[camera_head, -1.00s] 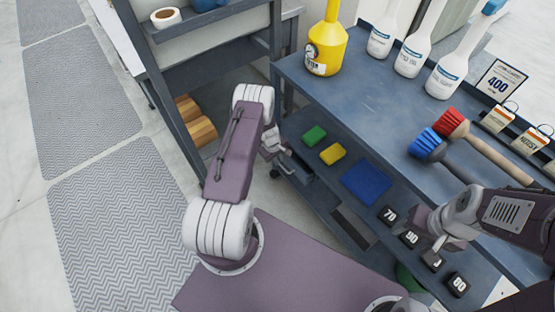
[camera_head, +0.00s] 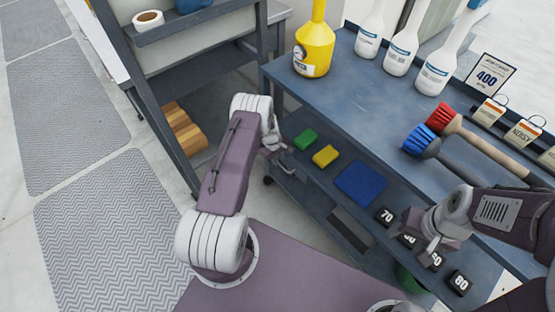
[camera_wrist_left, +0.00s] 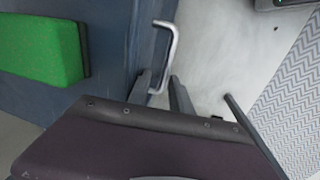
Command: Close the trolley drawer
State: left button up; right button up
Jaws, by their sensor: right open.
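The blue-grey trolley (camera_head: 375,105) stands in the middle and right of the head view. My left gripper (camera_head: 277,150) is at this end of the trolley. In the wrist view its dark fingers (camera_wrist_left: 162,88) are apart, close to the handle's near end; contact is unclear. My right gripper (camera_head: 430,248) is open over the lower shelf's front edge.
Green (camera_head: 306,139), yellow (camera_head: 326,156) and blue (camera_head: 360,182) blocks and several numbered black blocks (camera_head: 460,283) lie on the lower shelf. Bottles and brushes are on top. A grey bench (camera_head: 190,40) stands close behind my left arm. Floor with mats (camera_head: 70,120) is clear at left.

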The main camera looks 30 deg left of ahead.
pick_arm(q)
notch_tip(320, 180, up, 9)
jog(key=s+p, duration=0.1)
jog(key=p, duration=0.2)
jog(key=shift+s+a, duration=0.3)
dwell(0.3)
